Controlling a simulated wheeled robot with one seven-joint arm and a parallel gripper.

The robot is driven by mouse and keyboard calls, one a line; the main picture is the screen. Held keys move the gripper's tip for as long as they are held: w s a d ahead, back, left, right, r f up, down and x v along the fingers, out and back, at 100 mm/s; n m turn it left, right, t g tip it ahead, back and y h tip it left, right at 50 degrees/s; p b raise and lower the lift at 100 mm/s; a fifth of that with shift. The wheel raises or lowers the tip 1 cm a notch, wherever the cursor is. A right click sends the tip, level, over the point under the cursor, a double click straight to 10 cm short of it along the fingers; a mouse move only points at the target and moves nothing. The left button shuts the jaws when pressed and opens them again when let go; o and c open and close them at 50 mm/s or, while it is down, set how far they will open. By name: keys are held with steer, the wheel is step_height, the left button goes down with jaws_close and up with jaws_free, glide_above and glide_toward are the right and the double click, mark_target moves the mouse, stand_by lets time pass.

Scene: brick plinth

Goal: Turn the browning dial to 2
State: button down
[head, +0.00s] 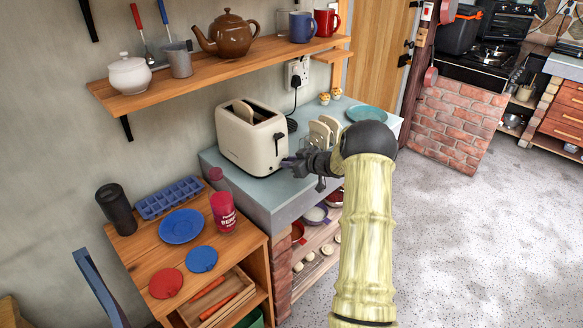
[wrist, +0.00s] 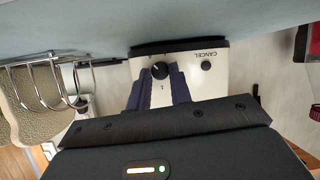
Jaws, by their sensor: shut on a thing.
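The cream toaster (head: 242,140) stands on the blue-grey counter, a slice of bread showing in its slot. Its front panel (wrist: 200,85) appears upside down in the wrist view. The black browning dial (wrist: 159,70) is on that panel, beside a black button (wrist: 206,66) near the word CANCEL. My gripper (head: 290,163) is at the toaster's front end. In the wrist view the dark blue fingers of my gripper (wrist: 158,76) are closed on both sides of the dial. The dial's number scale is too small or hidden to read. In the head view the gripper hides the dial.
A toast rack (wrist: 50,80) with bread stands beside the toaster; its bread (head: 322,130) shows in the head view. A teal plate (head: 366,113) lies behind it on the counter. A red cup (head: 222,208) and blue plate (head: 181,226) are on the lower wooden table. A shelf (head: 200,82) hangs above.

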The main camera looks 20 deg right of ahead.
steer(key=n+h+b, duration=0.1)
steer(key=b, duration=0.2)
steer(key=n+h+b, duration=0.1)
steer(key=b, duration=0.2)
steer(key=n+t+b, duration=0.1)
steer(key=b, duration=0.2)
steer(key=shift+s+a+f+n+h, duration=0.15)
steer(key=shift+a+f+n+h, duration=0.15)
steer(key=shift+f+n+h, duration=0.1)
steer(key=shift+r+n+b, duration=0.15)
steer(key=shift+n+b, duration=0.15)
steer(key=shift+b, duration=0.75)
steer(key=shift+r+t, duration=0.1)
steer(key=shift+t, duration=0.2)
steer(key=c, duration=1.3)
jaws_free()
steer(key=shift+s, duration=0.1)
steer(key=v, duration=1.7)
steer(key=shift+s+a+r, duration=0.1)
steer(key=shift+s+a, duration=0.1)
steer(key=shift+a, duration=0.05)
